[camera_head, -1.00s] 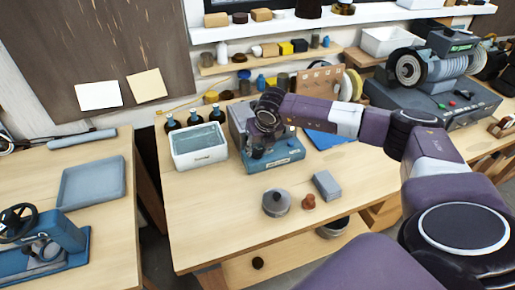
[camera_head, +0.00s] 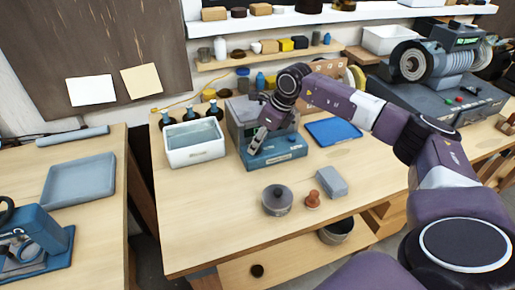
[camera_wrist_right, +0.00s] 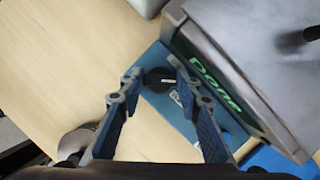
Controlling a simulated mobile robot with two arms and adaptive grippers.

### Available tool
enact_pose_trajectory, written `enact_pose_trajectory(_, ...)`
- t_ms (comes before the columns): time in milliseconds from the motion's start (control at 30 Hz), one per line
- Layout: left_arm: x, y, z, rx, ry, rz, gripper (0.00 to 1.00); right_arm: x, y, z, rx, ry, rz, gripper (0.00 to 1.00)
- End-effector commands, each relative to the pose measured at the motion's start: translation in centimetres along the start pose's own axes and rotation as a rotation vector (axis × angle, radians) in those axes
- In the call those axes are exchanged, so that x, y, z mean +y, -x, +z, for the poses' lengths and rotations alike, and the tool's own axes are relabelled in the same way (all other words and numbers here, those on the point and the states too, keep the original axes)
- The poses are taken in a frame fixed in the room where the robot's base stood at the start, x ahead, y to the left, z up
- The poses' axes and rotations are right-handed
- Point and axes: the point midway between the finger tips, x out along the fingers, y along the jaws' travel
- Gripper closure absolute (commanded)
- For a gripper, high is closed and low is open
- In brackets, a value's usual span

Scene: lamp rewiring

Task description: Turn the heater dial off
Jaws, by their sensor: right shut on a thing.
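The heater (camera_head: 277,155) is a grey box with a blue front base, near the back of the bench. In the right wrist view its grey body (camera_wrist_right: 235,75) carries green lettering, and its dark round dial (camera_wrist_right: 159,77) has a pale mark on top. My right gripper (camera_head: 256,144) reaches down to the front left of the base. In the right wrist view its two fingers (camera_wrist_right: 156,72) stand on either side of the dial, shut on it. In the head view the dial is hidden by the fingers. My left gripper is not in view.
A white bin (camera_head: 195,146) stands left of the heater, with dark bottles behind it. A blue tray (camera_head: 334,131) lies to the right.

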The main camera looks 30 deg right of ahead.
Motion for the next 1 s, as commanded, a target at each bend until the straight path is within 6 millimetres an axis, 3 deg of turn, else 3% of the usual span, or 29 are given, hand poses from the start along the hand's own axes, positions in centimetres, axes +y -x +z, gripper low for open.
enact_pose_trajectory(600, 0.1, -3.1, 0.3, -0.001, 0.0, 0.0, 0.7, -0.5, 0.0, 0.2, -0.003, 0.524, 0.214, 0.93)
enact_pose_trajectory(1000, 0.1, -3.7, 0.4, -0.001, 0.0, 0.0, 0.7, -0.6, 0.0, 0.3, -0.002, 0.735, 0.299, 0.93)
